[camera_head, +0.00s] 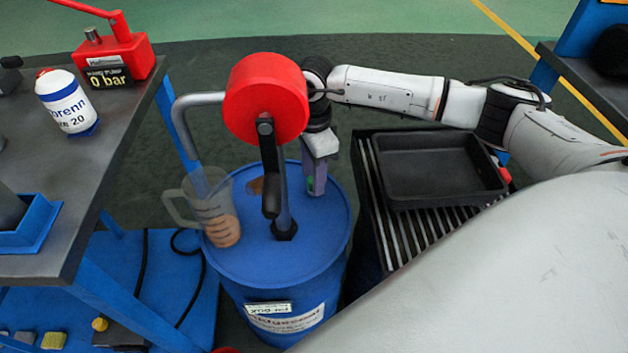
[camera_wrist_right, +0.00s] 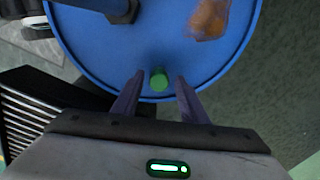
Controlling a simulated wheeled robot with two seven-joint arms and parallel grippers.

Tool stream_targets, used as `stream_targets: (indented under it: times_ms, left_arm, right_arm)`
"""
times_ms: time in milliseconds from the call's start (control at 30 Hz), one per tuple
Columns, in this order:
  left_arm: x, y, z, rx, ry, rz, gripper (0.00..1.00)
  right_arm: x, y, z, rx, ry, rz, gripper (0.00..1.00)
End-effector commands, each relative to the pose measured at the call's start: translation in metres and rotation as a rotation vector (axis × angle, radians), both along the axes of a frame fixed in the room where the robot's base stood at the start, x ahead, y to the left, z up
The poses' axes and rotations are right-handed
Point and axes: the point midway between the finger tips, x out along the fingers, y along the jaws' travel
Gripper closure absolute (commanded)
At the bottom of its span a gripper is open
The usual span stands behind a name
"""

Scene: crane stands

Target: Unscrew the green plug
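The green plug (camera_wrist_right: 159,79) is a short green cylinder near the edge of the blue drum's lid (camera_wrist_right: 90,50). In the head view only a bit of green (camera_head: 310,183) shows beside my right gripper. My right gripper (camera_wrist_right: 160,76) is open and points down at the lid. Its two purple fingers stand on either side of the plug, with a gap on each side. In the head view this gripper (camera_head: 316,180) is over the right part of the drum lid (camera_head: 330,225). My left gripper is not in view.
A red hand pump (camera_head: 265,100) with a dark crank stands on the drum, close left of my right wrist. A clear jug (camera_head: 212,205) with brown content is at the lid's left. A black tray (camera_head: 440,165) lies on a slatted stand at right. A grey workbench (camera_head: 80,160) is at left.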

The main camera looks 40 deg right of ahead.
Motion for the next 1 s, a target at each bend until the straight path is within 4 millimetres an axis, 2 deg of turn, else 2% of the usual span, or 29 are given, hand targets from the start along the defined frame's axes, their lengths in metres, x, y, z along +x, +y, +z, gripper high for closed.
stream_targets:
  times_ms: [233, 433, 700, 833, 1000]
  left_arm:
    - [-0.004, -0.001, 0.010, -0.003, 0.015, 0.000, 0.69]
    - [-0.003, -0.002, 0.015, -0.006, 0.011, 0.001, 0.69]
    - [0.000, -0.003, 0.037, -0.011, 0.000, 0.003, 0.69]
    - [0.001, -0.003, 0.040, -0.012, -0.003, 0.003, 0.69]
    - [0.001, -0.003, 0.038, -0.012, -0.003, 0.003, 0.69]
  right_arm:
    - [0.000, -0.001, 0.003, 0.000, 0.001, -0.318, 0.60]
    - [0.000, -0.001, 0.001, 0.000, 0.001, -0.443, 0.60]
    - [0.000, -0.001, 0.003, 0.000, 0.002, -0.780, 0.60]
    - [0.000, -0.002, 0.001, 0.000, 0.000, -0.862, 0.60]
    - [0.001, -0.002, 0.000, 0.000, 0.000, -0.868, 0.60]
